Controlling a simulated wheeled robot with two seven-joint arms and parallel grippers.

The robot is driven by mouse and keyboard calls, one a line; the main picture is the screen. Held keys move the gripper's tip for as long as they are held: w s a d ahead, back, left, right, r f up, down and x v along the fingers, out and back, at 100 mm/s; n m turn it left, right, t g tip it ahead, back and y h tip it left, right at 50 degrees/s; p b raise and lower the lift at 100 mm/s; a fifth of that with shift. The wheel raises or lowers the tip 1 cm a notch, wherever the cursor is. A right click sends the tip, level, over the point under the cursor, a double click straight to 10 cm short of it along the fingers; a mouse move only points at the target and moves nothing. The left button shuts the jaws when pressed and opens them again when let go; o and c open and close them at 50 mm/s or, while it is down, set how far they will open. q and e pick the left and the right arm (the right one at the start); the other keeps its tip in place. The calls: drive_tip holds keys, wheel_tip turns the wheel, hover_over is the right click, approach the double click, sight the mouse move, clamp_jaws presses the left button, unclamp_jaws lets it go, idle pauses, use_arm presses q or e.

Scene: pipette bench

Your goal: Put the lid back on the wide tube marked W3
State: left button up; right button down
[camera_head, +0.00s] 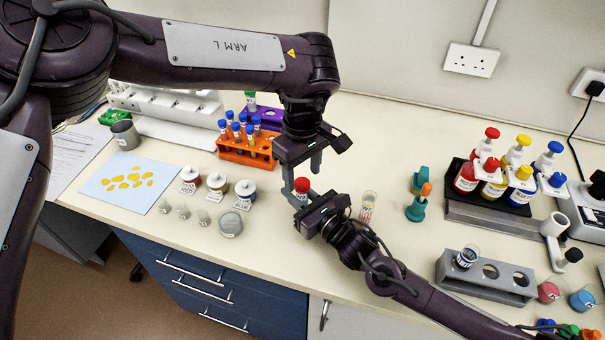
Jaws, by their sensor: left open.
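My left gripper (300,170) is open and points down over the bench. A red-topped item (301,185) with a pale body shows just below and between its fingers; contact cannot be told. My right gripper (318,214) is close below, hiding the item's lower part; its jaw opening is unclear. An open clear tube (368,203) with red label marks stands right of it. Another open tube with a dark blue label (466,258) stands in the grey rack (508,291). I cannot read which tube is W3.
An orange rack (246,157) of blue-capped tubes stands behind left. Red, yellow and blue jars (217,186) stand left, near a blue mat (111,199). Teal stands (417,208) and pump bottles (492,187) are at right.

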sight(306, 202)
use_arm(q)
wheel_tip(306, 202, up, 11)
drive_tip(key=shift+f, duration=0.15)
use_arm(e)
drive_tip(key=c, duration=1.1)
unclamp_jaws()
drive_tip(key=shift+s+d+f, duration=0.1)
drive_tip(key=shift+s+d, duration=0.2)
drive_tip(key=b+v, duration=0.2)
drive_tip(key=v, duration=0.4)
drive_tip(key=shift+s+d, duration=0.1)
drive_tip(key=shift+s, duration=0.05)
use_arm(q)
wheel_tip(306, 202, down, 2)
use_arm(e)
drive_tip(key=shift+s+d, duration=0.2)
drive_tip(key=shift+s, duration=0.05)
